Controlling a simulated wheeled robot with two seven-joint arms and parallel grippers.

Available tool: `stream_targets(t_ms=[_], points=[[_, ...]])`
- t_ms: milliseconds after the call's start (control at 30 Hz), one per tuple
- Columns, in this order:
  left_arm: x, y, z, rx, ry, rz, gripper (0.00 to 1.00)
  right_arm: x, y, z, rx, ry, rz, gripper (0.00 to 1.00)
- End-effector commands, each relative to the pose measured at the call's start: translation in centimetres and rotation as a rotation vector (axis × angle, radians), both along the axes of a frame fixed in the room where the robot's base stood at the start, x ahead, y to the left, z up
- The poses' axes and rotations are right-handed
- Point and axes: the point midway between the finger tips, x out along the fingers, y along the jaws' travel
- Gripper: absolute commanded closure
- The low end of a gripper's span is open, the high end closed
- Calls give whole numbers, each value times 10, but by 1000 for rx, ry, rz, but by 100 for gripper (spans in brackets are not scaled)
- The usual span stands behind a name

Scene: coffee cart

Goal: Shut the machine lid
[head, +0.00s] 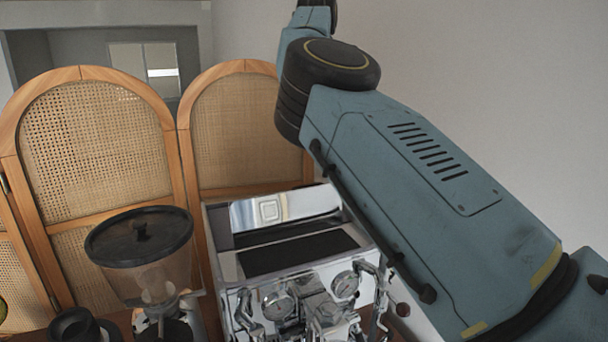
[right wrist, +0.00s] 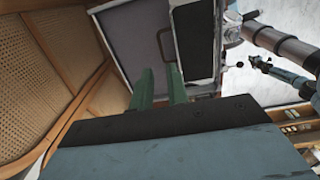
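The chrome coffee machine (head: 226,262) stands low in the middle of the head view. A shiny panel that looks like its lid (head: 285,209) shows behind a dark rectangular area (head: 297,253) on top; its exact angle is hard to tell. In the right wrist view, a grey panel (right wrist: 135,35) lies beside the dark, pale-rimmed area (right wrist: 193,40). My right gripper (right wrist: 160,75) has two green fingers with a gap between them, in front of the grey panel. I see nothing between them; contact cannot be told.
A grinder with a dark-lidded hopper (head: 140,238) stands left of the machine. Cane screens (head: 95,150) stand close behind, and also fill the left of the right wrist view (right wrist: 40,80). My right arm crosses the head view's right side. A plain wall is behind it.

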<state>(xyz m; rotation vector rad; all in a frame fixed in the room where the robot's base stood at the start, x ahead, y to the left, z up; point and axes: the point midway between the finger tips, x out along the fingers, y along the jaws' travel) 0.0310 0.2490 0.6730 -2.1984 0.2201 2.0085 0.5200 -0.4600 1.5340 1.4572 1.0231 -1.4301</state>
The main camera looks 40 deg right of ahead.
Motion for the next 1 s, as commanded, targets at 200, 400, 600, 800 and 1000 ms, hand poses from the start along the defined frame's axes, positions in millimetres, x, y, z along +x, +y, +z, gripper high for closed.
stream_targets(t_ms=[200,400,600,800,1000], points=[[2,0,-7,-1,-3,0,80,2,2,-44,-1,7,-1,84],[2,0,-2,0,-3,0,80,2,2,-84,-2,6,-1,84],[2,0,2,0,-4,0,80,2,1,-112,-3,5,0,84],[2,0,3,-1,-4,-1,80,3,1,-123,-4,4,-2,84],[2,0,3,-1,-3,-1,80,3,1,-124,-4,4,-1,84]])
